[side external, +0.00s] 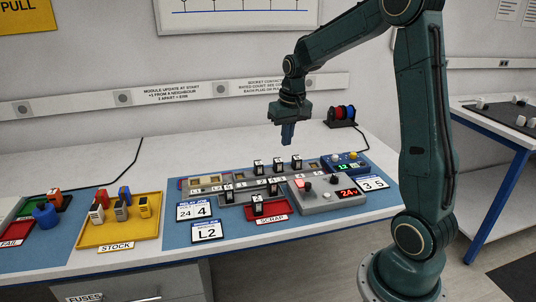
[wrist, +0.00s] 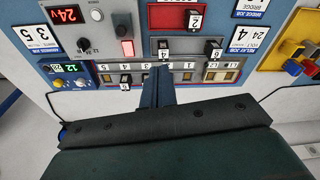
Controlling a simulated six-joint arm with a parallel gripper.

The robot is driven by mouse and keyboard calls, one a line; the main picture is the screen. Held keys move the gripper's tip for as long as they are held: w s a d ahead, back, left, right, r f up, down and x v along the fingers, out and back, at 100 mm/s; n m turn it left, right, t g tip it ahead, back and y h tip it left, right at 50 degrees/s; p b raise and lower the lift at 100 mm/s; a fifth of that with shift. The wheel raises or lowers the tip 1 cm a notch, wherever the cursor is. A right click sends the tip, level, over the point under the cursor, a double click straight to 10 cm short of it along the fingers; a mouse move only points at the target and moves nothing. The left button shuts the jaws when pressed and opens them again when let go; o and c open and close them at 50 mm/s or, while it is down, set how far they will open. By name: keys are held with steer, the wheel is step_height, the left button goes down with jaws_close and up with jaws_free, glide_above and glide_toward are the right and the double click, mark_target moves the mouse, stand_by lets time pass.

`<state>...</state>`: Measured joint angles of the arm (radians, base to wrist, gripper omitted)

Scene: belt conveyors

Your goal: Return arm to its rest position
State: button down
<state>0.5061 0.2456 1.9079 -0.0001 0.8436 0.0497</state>
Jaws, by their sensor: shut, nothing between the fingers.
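My gripper (side external: 288,140) hangs above the back of the bench in the side external view, fingers pointing down, shut and empty. It is clear of the socket panel (side external: 240,198) below it. In the wrist view my gripper's fingers (wrist: 158,80) are together, with the panel's numbered strip (wrist: 185,66) beyond them. Several black relay modules with white numbered faces stand on the panel. One module (side external: 258,205) stands in the red SCRAP tray (side external: 270,216), also seen in the wrist view (wrist: 172,28).
A yellow STOCK tray (side external: 90,238) holds several coloured modules at left, beside a green tray (side external: 22,232). A grey control box (side external: 330,203) shows 24V. Space around my raised gripper is free.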

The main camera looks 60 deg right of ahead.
steer(key=s+a+r+n+t, duration=0.1)
steer(key=s+a+r+n, duration=0.1)
steer(key=s+a+r, duration=0.3)
steer(key=s+a+r+n+t, duration=0.1)
steer(key=s+a+r, duration=0.15)
steer(key=a, duration=0.45)
steer(key=s+a+n+t, duration=0.2)
steer(key=s+a+n, duration=0.1)
steer(key=s+a, duration=0.5)
steer(key=s, duration=0.3)
steer(key=shift+s+a+r+y, duration=0.25)
steer(key=shift+s+r+y, duration=0.1)
steer(key=shift+s+y, duration=0.05)
steer(key=shift+w+n, duration=0.1)
steer(key=shift+n, duration=0.2)
